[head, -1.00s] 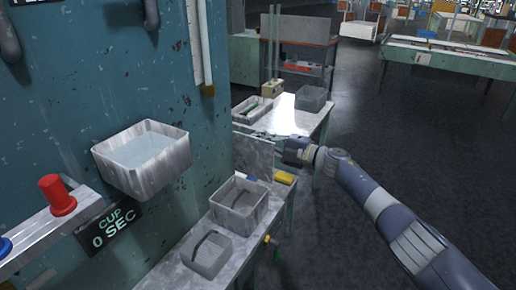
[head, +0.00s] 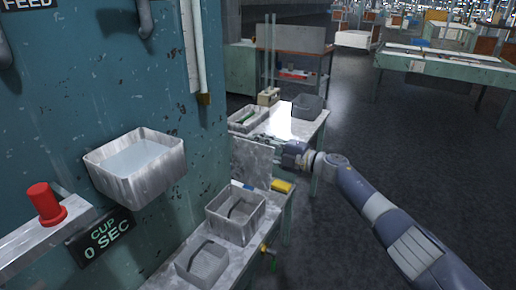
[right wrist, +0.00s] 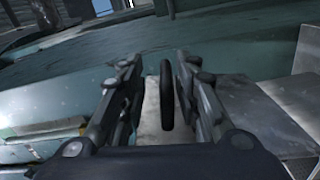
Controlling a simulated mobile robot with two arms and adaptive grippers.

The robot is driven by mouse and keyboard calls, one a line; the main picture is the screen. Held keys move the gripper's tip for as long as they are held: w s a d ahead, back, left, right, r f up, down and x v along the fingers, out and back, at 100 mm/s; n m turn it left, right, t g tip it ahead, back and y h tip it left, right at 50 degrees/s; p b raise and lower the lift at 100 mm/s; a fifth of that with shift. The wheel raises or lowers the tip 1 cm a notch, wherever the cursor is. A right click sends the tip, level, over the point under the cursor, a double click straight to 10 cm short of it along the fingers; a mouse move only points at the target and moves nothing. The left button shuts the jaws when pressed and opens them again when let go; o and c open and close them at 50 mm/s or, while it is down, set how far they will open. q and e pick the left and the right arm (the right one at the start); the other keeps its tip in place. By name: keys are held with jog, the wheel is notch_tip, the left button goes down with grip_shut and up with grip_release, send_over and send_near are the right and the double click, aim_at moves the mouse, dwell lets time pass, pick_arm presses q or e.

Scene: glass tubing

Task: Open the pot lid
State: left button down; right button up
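My right gripper (head: 268,142) reaches in from the right and points left, just above an upright grey panel (head: 252,165). In the right wrist view, my right gripper (right wrist: 166,88) has its two fingers spread apart. A thin black upright handle (right wrist: 167,95) shows between them, with a visible gap on either side. A pale surface shows below the handle. I cannot make out the pot or tell whether this handle belongs to its lid. My left gripper is not in view.
An open grey bin (head: 235,214) and another grey box (head: 203,262) stand on the front bench. A yellow block (head: 282,186) lies beside the panel. A water-filled basin (head: 135,165) is on the teal wall at left.

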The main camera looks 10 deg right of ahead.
jog(key=shift+s+f, duration=0.1)
jog(key=shift+s+d, duration=0.1)
jog(key=v, duration=1.1)
jog(key=shift+s+d, duration=0.15)
jog(key=shift+d, duration=0.15)
